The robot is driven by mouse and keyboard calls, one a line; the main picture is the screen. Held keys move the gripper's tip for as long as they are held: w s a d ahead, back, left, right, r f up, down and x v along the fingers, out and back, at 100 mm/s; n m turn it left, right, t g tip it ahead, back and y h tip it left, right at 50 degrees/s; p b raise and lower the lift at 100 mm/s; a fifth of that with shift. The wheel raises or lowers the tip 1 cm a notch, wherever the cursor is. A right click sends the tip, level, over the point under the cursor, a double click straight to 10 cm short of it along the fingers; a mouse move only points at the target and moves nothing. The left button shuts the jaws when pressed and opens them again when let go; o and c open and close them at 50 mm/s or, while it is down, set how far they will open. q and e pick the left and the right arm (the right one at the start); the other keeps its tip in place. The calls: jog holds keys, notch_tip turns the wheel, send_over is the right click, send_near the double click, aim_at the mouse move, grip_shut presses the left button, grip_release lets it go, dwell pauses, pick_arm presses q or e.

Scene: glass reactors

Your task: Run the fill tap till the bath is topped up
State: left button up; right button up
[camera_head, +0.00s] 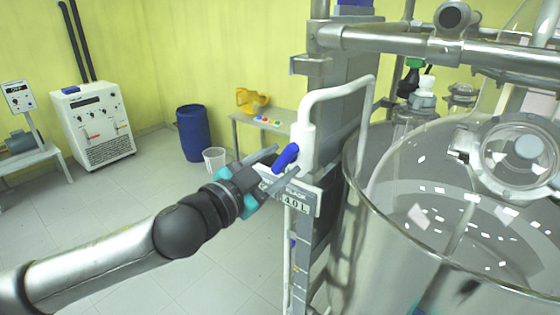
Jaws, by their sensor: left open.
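The fill tap has a blue handle (286,157) on a white pipe (303,145) that bends over toward the bath. The bath (352,190) is a large steel vessel at the right, with a glass reactor inside it. The liquid level in it is hard to make out. My left gripper (283,163) is open, its two fingers on either side of the blue handle; I cannot tell whether they touch it. A small display (296,201) reading about 40 L sits just below the tap.
Steel frame pipes (390,40) cross above the bath. A white cabinet (95,125) is at the left. The floor between is clear.

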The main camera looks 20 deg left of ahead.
pick_arm(q)
jog(key=shift+c, duration=1)
grip_shut()
jog(key=shift+m, duration=0.3)
jog(key=m, duration=0.5)
jog(key=shift+r+m, duration=0.1)
jog(key=shift+m, duration=0.2)
jog(key=m, duration=0.5)
jog(key=shift+m, duration=0.3)
